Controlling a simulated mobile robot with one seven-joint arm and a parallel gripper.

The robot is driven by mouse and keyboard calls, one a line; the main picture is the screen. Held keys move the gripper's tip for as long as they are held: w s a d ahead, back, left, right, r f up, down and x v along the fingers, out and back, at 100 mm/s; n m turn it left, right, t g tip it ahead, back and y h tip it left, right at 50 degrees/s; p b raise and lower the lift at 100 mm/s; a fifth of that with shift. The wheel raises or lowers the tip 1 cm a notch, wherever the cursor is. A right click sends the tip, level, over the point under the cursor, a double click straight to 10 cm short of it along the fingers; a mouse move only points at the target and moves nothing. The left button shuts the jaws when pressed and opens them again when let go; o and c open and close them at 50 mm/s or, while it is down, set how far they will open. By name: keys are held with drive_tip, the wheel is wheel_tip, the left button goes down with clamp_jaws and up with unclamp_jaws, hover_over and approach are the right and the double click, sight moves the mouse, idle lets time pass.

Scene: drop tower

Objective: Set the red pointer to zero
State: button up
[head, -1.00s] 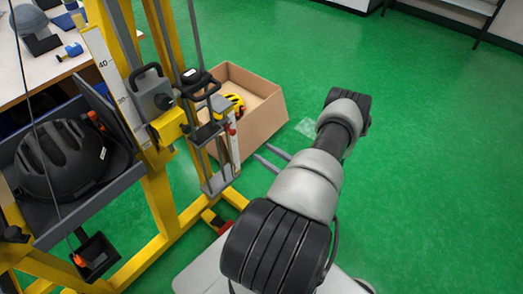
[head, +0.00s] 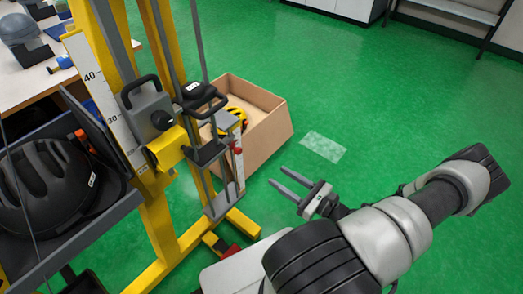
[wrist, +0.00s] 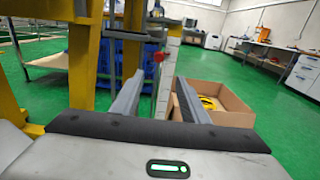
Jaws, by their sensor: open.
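The red pointer (head: 238,150) is a small red knob on a short white scale (head: 239,173), low on the right side of the yellow drop tower (head: 160,215). In the wrist view the red pointer (wrist: 158,57) shows near the upper middle, beyond the fingertips. My gripper (head: 277,175) is open and empty, to the right of the pointer and apart from it. In the wrist view my gripper (wrist: 160,78) has the short scale (wrist: 163,90) appearing between its two fingers. The scale's marks are too small to read.
A black helmet (head: 45,185) sits on the tower's left tray. A taller scale (head: 100,95) with a grey clamp (head: 150,112) is on the post. Green floor at right is clear.

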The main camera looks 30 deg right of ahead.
sight(240, 152)
drive_tip(key=b+x, duration=0.2)
drive_tip(key=x, duration=1.5)
drive_tip(key=shift+w+a+r+b, duration=0.1)
drive_tip(key=shift+w+a+b, duration=0.05)
drive_tip(key=shift+a+b, duration=0.15)
